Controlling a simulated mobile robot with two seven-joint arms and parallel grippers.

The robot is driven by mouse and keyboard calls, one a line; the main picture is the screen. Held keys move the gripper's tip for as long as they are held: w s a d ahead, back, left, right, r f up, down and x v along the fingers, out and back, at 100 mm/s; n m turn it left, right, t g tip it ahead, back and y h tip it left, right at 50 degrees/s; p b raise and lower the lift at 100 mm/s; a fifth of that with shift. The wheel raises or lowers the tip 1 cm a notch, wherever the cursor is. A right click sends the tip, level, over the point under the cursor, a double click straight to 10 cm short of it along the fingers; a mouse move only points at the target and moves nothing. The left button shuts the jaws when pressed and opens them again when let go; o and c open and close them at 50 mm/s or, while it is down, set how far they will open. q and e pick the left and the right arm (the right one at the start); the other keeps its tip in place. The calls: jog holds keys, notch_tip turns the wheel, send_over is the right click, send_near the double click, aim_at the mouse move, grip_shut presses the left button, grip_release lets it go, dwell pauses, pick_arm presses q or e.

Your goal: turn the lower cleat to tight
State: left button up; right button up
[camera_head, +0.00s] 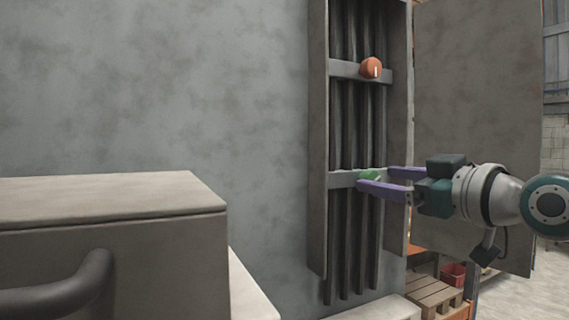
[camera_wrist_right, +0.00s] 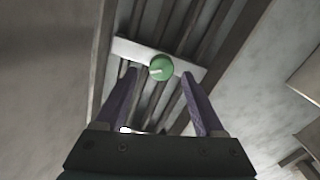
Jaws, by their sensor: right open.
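The lower cleat is a green round knob (camera_head: 370,175) with a pale mark, on the lower crossbar (camera_head: 342,180) of a tall open cabinet in the head view. In the right wrist view the green knob (camera_wrist_right: 161,67) sits just beyond the fingertips, between their lines. An orange knob (camera_head: 371,68) with a white mark is on the upper crossbar (camera_head: 345,70). My right gripper (camera_head: 374,179) has purple fingers, open and pointing at the green knob; it also shows in the right wrist view (camera_wrist_right: 158,75). Contact is not visible. My left gripper is not in view.
Dark vertical tubes run behind the crossbars. The cabinet's side walls (camera_head: 318,140) flank them, and an open door panel (camera_head: 475,90) stands at right. A grey box with a dark handle (camera_head: 110,255) fills the lower left. A pallet (camera_head: 433,293) lies lower right.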

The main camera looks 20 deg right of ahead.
jog(key=shift+w+a, duration=0.15)
jog(key=shift+w, duration=1.05)
jog(key=shift+c, duration=0.2)
grip_shut()
